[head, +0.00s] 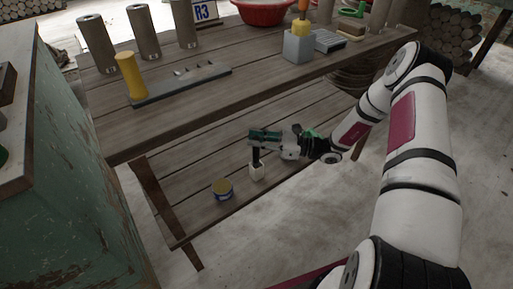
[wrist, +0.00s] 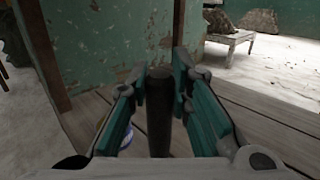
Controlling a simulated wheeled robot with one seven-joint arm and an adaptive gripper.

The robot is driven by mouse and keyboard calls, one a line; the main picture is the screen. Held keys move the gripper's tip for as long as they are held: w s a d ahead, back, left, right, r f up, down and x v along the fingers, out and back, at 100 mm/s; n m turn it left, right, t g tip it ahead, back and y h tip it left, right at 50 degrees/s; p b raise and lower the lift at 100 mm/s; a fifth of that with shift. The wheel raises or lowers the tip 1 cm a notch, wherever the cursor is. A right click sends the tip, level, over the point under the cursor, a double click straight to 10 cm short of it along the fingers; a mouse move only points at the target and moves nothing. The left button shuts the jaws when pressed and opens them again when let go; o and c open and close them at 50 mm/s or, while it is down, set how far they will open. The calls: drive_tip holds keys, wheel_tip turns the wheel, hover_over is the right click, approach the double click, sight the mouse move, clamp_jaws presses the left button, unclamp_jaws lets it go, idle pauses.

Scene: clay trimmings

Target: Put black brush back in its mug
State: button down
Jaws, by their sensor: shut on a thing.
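My gripper (head: 264,137) is low over the bench's lower plank level, at the end of my arm reaching in from the right. It is shut on the black brush (head: 256,156), which hangs roughly upright below the fingers. In the wrist view the brush's dark round handle (wrist: 158,112) stands between the two green fingers (wrist: 158,88).
The upper bench top (head: 215,110) overhangs behind, holding a yellow cylinder (head: 130,76) and a grey block (head: 298,45). A green peeling cabinet (head: 50,205) stands at left.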

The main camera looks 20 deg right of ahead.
sight(256, 151)
drive_tip(key=shift+f+b, duration=0.3)
drive_tip(key=shift+f, duration=0.85)
drive_tip(key=shift+f, duration=0.15)
drive_tip(key=c, duration=1.5)
unclamp_jaws()
drive_tip(key=shift+o, duration=0.2)
